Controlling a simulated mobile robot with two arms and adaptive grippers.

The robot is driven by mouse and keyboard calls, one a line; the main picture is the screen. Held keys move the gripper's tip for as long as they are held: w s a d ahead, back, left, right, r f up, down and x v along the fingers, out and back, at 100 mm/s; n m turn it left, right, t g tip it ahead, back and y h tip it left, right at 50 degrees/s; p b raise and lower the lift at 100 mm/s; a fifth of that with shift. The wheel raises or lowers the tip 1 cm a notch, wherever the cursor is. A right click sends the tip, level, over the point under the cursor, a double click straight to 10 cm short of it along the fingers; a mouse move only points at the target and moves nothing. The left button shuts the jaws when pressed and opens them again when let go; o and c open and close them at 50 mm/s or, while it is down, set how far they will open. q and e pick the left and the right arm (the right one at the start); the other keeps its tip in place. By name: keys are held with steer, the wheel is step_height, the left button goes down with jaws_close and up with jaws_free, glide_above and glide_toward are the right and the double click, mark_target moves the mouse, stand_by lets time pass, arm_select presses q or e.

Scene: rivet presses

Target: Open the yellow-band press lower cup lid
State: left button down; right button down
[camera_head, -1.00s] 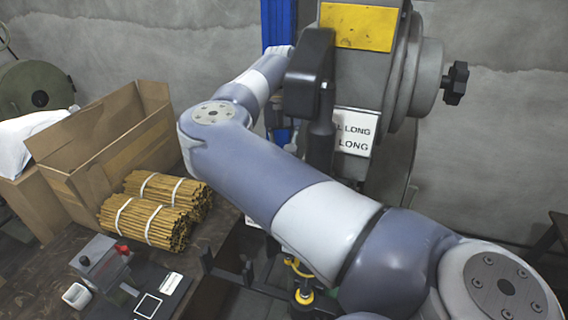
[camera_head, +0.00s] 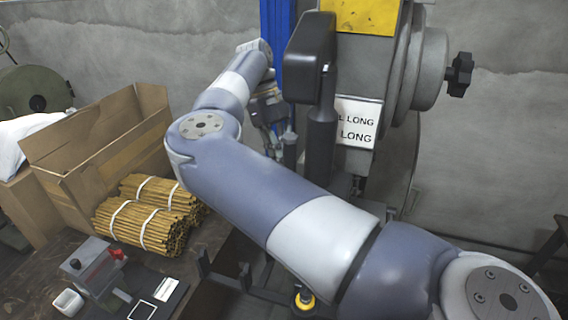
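The grey press with the yellow band (camera_head: 366,14) stands at the back centre. A white label reading "LONG" (camera_head: 357,122) is on its front. Its lower part is mostly hidden by my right arm. I cannot make out the lower cup or its lid. My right arm crosses from the bottom right to the upper left, its wrist beside the blue column (camera_head: 279,75) left of the press. Dark parts below the wrist may be my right gripper (camera_head: 267,107), but its fingers cannot be made out. My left gripper is not in view.
A black lever handle (camera_head: 311,60) hangs in front of the press, close to my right arm. A black knob (camera_head: 460,75) sticks out at right. Bundled brown rods (camera_head: 150,213), an open cardboard box (camera_head: 100,140) and a small red-knobbed fixture (camera_head: 93,266) occupy the left table.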

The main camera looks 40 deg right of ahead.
steer(key=n, duration=0.2)
steer(key=w+n+h+b, duration=0.1)
steer(key=n+h+b, duration=0.1)
steer(key=n, duration=0.1)
steer(key=shift+w+d+f+n+t, duration=0.1)
steer(key=shift+w+n+t, duration=0.2)
steer(key=shift+t, duration=0.1)
steer(key=n+h+b, duration=0.1)
steer(key=n, duration=0.1)
steer(key=w+n+t+b, duration=0.1)
steer(key=n+b, duration=0.1)
steer(key=n, duration=0.1)
steer(key=shift+w+a+h, duration=0.1)
steer(key=shift+a+h, duration=0.1)
steer(key=shift+h, duration=0.2)
steer(key=c, duration=1.6)
jaws_free()
steer(key=shift+o, duration=0.2)
steer(key=shift+r, duration=0.2)
steer(key=v, duration=1.2)
steer(key=shift+d, duration=0.1)
